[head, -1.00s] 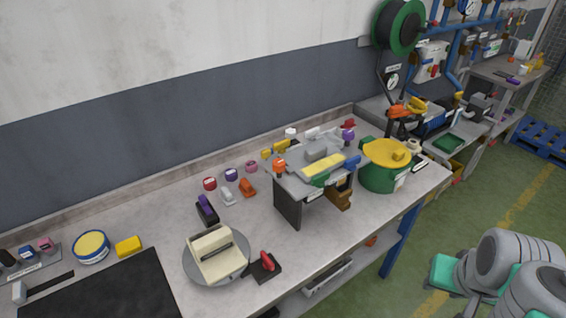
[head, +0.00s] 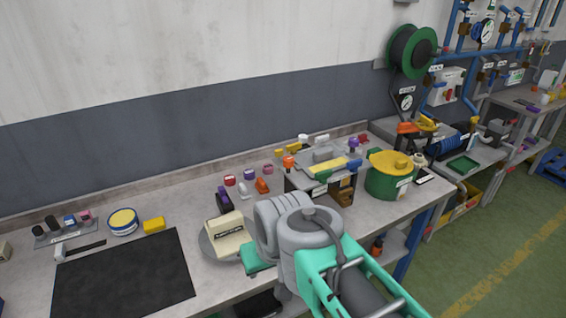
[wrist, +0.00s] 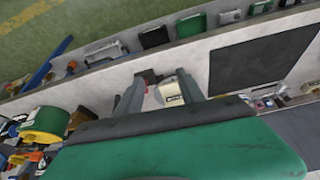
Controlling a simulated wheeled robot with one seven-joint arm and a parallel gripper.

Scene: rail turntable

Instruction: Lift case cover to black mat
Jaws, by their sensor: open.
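The cream case cover (head: 229,233) rests on a round grey turntable (head: 211,252) on the bench. It has a dark label strip on one face. The black mat (head: 125,278) lies flat and bare to its left. In the wrist view, my gripper (wrist: 160,88) is open and empty. The cover (wrist: 173,92) shows between and beyond its fingers, apparently below them and not gripped. The mat (wrist: 265,60) is to the right there. In the head view, my arm hides the turntable's right side, and the fingertips cannot be made out.
A purple-handled tool (head: 224,199) is behind the cover. A raised fixture (head: 322,170) and a green pot with yellow lid (head: 390,175) stand to the right.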

